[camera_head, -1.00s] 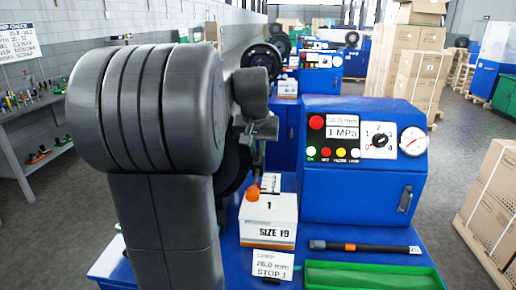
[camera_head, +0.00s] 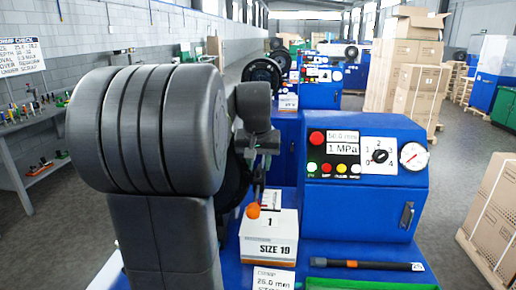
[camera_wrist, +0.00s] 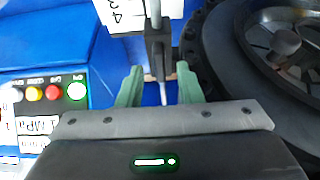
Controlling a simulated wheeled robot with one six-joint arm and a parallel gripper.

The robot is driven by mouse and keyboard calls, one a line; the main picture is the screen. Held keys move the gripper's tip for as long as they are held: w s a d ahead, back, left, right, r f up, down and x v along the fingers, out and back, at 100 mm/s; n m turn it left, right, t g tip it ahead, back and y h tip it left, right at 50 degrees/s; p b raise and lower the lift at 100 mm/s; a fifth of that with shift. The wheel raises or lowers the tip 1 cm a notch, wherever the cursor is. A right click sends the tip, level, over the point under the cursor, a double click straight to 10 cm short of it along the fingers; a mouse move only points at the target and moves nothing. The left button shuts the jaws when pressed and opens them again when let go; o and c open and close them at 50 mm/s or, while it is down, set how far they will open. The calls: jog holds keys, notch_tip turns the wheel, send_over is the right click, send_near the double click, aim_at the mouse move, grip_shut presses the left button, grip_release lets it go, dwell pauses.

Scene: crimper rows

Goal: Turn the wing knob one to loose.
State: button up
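My gripper (camera_wrist: 159,72) shows in the wrist view with its two green fingers apart. A thin grey rod and a dark block (camera_wrist: 158,42) lie in line with the gap between the fingertips; I cannot tell whether they touch. No wing shape can be made out on that block, so I cannot tell whether it bears wing knob one. In the head view my own arm hides most of this area. The nearest blue machine (camera_head: 322,208) has a panel with a black selector knob (camera_head: 380,156), well right of my gripper.
A large dark ring (camera_wrist: 222,60) is close on the right in the wrist view. A white SIZE 19 box (camera_head: 268,238), an orange ball (camera_head: 253,211), a dark bar (camera_head: 365,264) and a green tray (camera_head: 370,284) are on the blue bench. Cartons (camera_head: 490,215) stand at right.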

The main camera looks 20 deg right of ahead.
jog(key=v, duration=1.3)
jog(key=shift+s+f, duration=0.1)
jog(key=shift+f, duration=0.05)
jog(key=x, duration=1.4)
jog(key=shift+r, duration=0.25)
